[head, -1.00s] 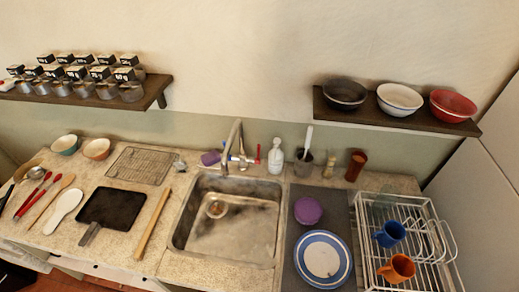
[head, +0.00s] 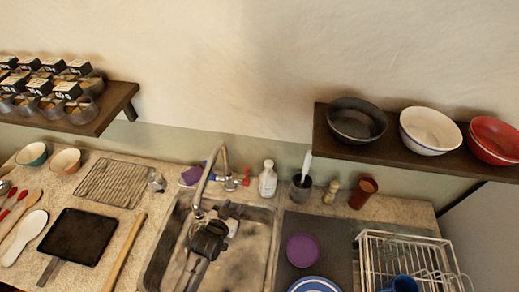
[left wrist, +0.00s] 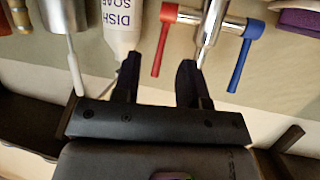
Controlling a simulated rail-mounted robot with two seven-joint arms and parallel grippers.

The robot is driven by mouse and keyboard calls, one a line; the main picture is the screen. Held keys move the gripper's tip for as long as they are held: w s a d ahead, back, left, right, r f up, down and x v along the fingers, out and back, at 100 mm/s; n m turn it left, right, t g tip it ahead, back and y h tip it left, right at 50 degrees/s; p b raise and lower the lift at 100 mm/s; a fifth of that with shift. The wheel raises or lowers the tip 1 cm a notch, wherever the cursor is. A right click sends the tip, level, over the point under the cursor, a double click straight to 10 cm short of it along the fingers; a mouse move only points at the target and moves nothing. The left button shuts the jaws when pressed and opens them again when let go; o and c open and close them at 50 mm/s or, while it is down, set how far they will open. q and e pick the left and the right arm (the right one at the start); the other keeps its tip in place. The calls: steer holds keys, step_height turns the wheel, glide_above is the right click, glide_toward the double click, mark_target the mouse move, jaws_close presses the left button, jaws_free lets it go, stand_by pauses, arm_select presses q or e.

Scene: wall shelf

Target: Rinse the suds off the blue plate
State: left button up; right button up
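The blue-rimmed plate (head: 317,285) lies on the dark mat right of the sink, cut off by the bottom edge of the head view; suds cannot be made out. My left gripper (head: 234,216) is over the sink (head: 262,245), in front of the tap (head: 222,160). In the left wrist view my left gripper (left wrist: 160,72) has its two fingers apart with nothing between them. Beyond them stand the tap's spout (left wrist: 208,28), its red handle (left wrist: 163,48) and its blue handle (left wrist: 241,58). My right gripper is not in view.
A dish soap bottle (head: 268,179) stands behind the sink, and shows in the left wrist view (left wrist: 122,25). A purple round item (head: 302,250) lies on the mat (head: 335,235). A wire dish rack (head: 400,245) with a blue mug (head: 402,284) is at right. Shelves overhang the counter.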

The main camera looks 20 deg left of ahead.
mark_target(246, 171)
arm_select(q)
step_height(246, 171, up, 5)
steer(key=w+t, duration=0.1)
steer(key=t, duration=0.3)
steer(key=shift+m, duration=0.3)
steer(key=w, duration=0.9)
steer(key=w+d, duration=0.1)
steer(key=w, duration=0.3)
steer(key=shift+w, duration=0.3)
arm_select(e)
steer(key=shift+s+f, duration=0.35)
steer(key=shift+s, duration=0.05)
arm_select(q)
jaws_close()
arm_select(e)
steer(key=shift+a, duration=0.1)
